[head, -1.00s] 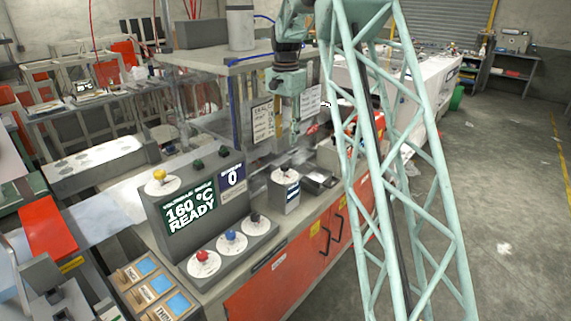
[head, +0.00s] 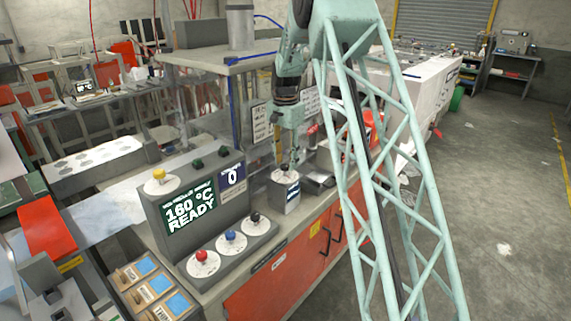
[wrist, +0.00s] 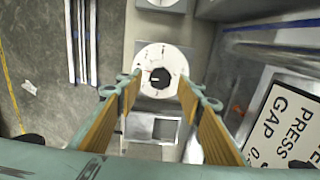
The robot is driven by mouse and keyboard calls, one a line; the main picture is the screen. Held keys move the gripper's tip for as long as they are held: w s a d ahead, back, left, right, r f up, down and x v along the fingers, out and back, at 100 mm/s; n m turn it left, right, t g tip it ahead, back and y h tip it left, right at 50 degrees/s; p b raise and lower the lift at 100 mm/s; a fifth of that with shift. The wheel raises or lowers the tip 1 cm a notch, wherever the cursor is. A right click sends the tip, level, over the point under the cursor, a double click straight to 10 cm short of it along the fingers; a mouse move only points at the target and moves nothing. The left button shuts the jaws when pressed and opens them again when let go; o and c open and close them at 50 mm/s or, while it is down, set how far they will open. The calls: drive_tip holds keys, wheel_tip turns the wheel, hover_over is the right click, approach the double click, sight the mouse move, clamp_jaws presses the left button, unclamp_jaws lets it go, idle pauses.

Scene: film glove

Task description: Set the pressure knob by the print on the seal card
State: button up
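A small grey box (head: 293,196) on the counter carries a round white dial with a dark knob; in the wrist view the dial (wrist: 174,56) and its black knob (wrist: 159,78) show from above. My gripper (head: 290,168) points down just over this dial. In the wrist view my gripper (wrist: 160,92) is open, with one yellow-padded finger on each side of the knob; I cannot tell whether they touch it. A white card reading "PRESS GAP" (wrist: 285,122) is cut off at the right of the wrist view. I cannot make out which card is the seal card.
A grey control panel (head: 222,223) stands left of the box, with red, blue and black knobs in front and a screen (head: 190,208) reading "160 °C READY". Printed cards (head: 262,122) hang behind.

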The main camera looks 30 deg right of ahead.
drive_tip(key=shift+f, duration=0.6)
drive_tip(key=shift+c, duration=0.7)
drive_tip(key=c, duration=0.7)
drive_tip(key=shift+c, duration=0.2)
drive_tip(key=shift+n, duration=0.5)
drive_tip(key=n+p, duration=0.1)
drive_tip(key=n, duration=0.2)
drive_tip(key=shift+w+n, duration=0.1)
drive_tip(key=shift+n, duration=0.2)
drive_tip(key=shift+a+n+p, duration=0.1)
drive_tip(key=shift+n+p, duration=0.35)
drive_tip(key=shift+n, duration=1.65)
